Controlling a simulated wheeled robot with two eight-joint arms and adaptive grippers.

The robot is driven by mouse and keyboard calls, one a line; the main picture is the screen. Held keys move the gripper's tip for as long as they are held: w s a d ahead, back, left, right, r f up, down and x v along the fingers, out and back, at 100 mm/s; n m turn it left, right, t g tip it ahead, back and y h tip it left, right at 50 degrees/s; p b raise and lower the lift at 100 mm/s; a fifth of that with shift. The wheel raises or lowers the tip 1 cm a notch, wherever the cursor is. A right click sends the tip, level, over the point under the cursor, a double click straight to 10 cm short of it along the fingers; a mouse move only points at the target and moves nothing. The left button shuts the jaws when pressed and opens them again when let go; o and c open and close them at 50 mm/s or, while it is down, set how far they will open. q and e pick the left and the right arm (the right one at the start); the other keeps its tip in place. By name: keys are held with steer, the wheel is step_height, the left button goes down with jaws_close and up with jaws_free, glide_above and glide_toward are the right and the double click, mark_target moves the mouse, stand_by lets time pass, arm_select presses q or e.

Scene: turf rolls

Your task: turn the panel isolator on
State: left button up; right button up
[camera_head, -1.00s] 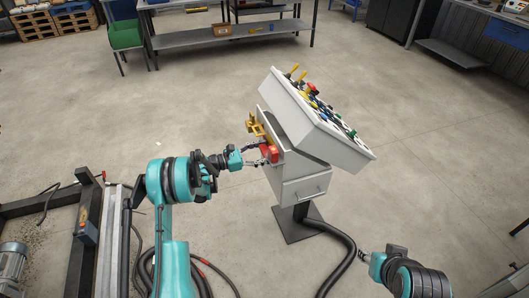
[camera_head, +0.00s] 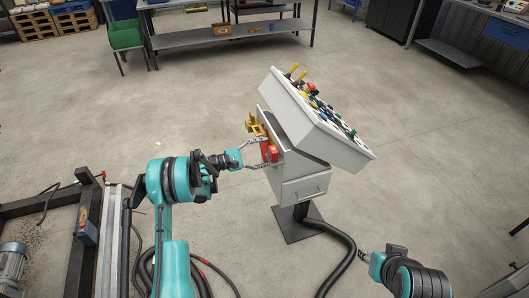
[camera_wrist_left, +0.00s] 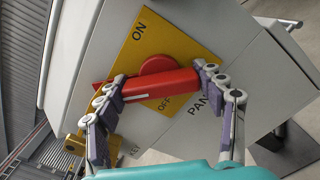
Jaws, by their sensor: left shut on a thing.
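The panel isolator has a red handle (camera_wrist_left: 155,88) on a yellow plate marked ON and OFF; the handle crosses the plate between the two words. In the head view the red handle (camera_head: 269,152) is on the left side of the grey control cabinet (camera_head: 300,170). My left gripper (camera_wrist_left: 158,92) is shut on the handle, one finger at each end of it. It also shows in the head view (camera_head: 262,162), reaching in from the left. My right gripper (camera_head: 364,256) is low at the right, away from the cabinet; its fingers are too small to read.
A sloped console (camera_head: 325,125) with several knobs and levers tops the cabinet. A yellow bracket (camera_head: 254,126) sticks out beside the handle. A black hose (camera_head: 345,250) runs across the floor from the cabinet's foot. A metal frame (camera_head: 75,240) stands at the lower left.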

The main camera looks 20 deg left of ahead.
arm_select(q)
steer(key=m, duration=0.4)
steer(key=shift+m, duration=0.3)
steer(key=m, duration=0.4)
steer(key=shift+f, duration=0.1)
steer(key=shift+m, duration=0.3)
steer(key=o, duration=1.2)
steer(key=shift+c, duration=0.2)
steer(key=v, duration=1.2)
